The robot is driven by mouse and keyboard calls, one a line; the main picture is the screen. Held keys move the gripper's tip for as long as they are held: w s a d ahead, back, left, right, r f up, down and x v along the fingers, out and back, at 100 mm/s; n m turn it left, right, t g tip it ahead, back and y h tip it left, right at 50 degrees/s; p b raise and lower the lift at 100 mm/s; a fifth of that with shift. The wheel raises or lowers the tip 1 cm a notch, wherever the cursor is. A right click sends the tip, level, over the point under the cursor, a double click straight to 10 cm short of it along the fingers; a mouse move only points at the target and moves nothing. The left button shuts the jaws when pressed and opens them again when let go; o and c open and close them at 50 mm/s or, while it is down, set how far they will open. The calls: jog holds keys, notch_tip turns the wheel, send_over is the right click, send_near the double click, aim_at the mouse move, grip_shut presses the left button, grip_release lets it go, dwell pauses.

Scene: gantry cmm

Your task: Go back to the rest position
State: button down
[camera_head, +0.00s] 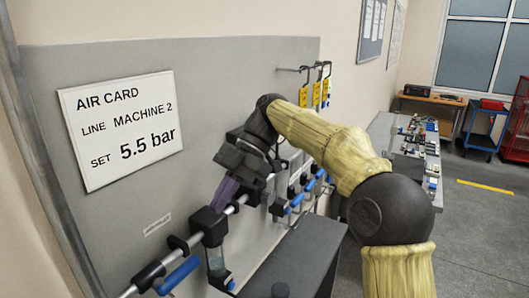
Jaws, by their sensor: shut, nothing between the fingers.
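My arm, in a yellow cover with dark joints, reaches from the bottom right toward the grey panel. My gripper (227,192) is at its end, in the middle of the view, shut with nothing held. It is close in front of the pipe line on the panel, just above and right of a black fitting with a clear bowl (215,261). Whether the fingers touch the pipe I cannot tell. The arm hides part of the pipe line behind it.
A white air card (121,128) reading 5.5 bar is on the grey panel (215,75). Blue-handled valves line the pipe. Yellow tags (303,97) hang above. A dark cabinet (300,255) stands below. A bench with parts (420,150) is right; grey floor (484,225) is open there.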

jog(key=d+f+m+t+h, duration=0.1)
jog(key=d+f+m+t, duration=0.2)
jog(key=d+f+m, duration=0.4)
jog(key=d+f+m+t+h, duration=0.25)
jog(key=d+f+m, duration=0.25)
jog(key=f+m, duration=0.4)
jog(key=s+d+f+m+t+h, duration=0.1)
jog(key=s+d+f+m+t, duration=0.1)
jog(key=s+d+f+m, duration=0.3)
jog(key=s+d+f+m+t+h, duration=0.1)
jog(key=s+d+f+m, duration=0.4)
jog(key=d, duration=0.6)
jog(key=m, duration=0.2)
jog(key=shift+s+d+f+m+t, duration=0.15)
jog(key=shift+s+d+m+t, duration=0.1)
jog(key=shift+m+t, duration=0.15)
jog(key=shift+w+a, duration=0.1)
jog(key=shift+a, duration=0.05)
